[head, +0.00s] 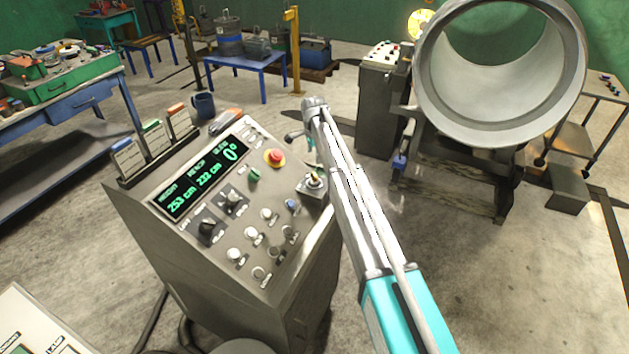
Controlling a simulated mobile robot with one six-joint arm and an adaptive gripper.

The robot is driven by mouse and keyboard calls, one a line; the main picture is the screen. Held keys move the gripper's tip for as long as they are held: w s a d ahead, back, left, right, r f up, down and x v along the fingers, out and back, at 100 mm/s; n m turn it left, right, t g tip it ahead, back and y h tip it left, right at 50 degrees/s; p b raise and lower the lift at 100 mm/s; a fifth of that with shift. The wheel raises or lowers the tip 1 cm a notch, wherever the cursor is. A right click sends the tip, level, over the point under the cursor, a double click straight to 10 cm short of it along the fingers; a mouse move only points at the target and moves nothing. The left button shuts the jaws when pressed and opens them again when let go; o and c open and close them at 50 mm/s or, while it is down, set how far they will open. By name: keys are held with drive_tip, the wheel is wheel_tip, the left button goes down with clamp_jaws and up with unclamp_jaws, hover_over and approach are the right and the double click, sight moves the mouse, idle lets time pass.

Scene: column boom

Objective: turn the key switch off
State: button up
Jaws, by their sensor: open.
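The grey control console (190,265) stands left of centre with a sloped panel of knobs and buttons. The panel's controls are small, and I cannot make out for certain which is the key switch. Black selector knobs (207,228), several pale buttons (251,233) and small metal-ringed controls (288,232) sit below the display. My arm reaches in from the lower right, past the console's right side. My gripper (292,136) shows only in part, beside and behind the arm's far end, beyond the panel's upper right edge. It is open, apart from the panel, and nothing shows in it.
The green display (202,180) shows figures. A red stop button (275,157) and a small joystick (314,183) are at the panel's right. Cards (153,136), a dark mug (203,105) and a large pipe (500,75) stand around.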

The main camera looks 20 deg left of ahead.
sight(314, 174)
drive_tip(key=shift+f+b, duration=4.6)
drive_tip(key=shift+f, duration=0.3)
drive_tip(key=c, duration=1.2)
drive_tip(key=shift+o, duration=0.3)
